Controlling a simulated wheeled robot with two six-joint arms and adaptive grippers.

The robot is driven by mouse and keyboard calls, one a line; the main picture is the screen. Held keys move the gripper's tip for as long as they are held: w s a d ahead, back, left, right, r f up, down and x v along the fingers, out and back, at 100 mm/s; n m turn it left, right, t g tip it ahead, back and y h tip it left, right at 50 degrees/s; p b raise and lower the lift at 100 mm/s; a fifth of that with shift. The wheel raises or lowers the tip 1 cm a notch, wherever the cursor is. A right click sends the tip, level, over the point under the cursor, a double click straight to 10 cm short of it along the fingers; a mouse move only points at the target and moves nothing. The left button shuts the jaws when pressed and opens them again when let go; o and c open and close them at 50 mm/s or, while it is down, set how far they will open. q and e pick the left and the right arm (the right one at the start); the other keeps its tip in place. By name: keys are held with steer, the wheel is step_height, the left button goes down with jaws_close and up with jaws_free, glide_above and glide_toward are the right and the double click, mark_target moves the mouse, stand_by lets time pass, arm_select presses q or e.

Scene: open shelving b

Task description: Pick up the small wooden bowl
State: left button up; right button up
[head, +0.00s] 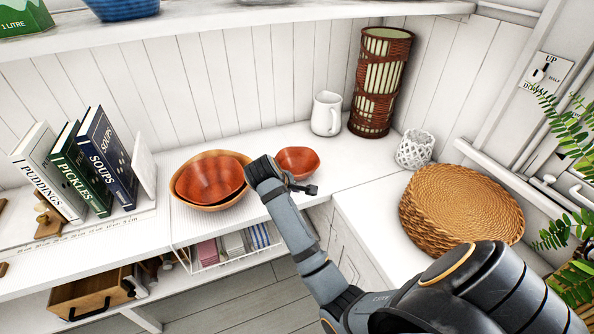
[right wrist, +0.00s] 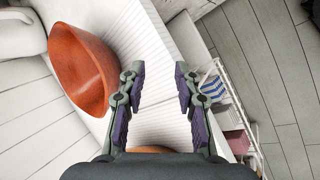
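The small wooden bowl (head: 297,161) is reddish-brown and stands on the white counter, right of a larger pair of nested bowls. In the right wrist view the small bowl (right wrist: 80,65) is at the upper left, beside the fingers and not between them. My right gripper (head: 303,188) is just in front of the small bowl near the counter's front edge. In the right wrist view my right gripper (right wrist: 160,76) is open, with nothing between its fingers. My left gripper is not in view.
The nested wooden bowls (head: 209,180) stand close on the left. A white pitcher (head: 327,114) and a wicker lantern (head: 381,82) stand behind. A white lattice cup (head: 415,149) and woven mats (head: 460,205) are at the right. A wire basket (head: 235,248) hangs below the counter.

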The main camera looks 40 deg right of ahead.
mark_target(296, 175)
steer(key=w+r+n+h, duration=0.1)
steer(key=w+r, duration=0.1)
steer(key=r, duration=0.3)
steer(key=w+r+n, duration=0.1)
steer(key=w+r, duration=0.2)
steer(key=r, duration=0.1)
steer(key=shift+g, duration=0.4)
steer(key=x, duration=1)
steer(key=shift+s+d+f, duration=0.1)
steer(key=shift+d+f, duration=0.1)
steer(key=shift+f, duration=0.05)
steer(key=shift+a, duration=0.1)
jaws_close()
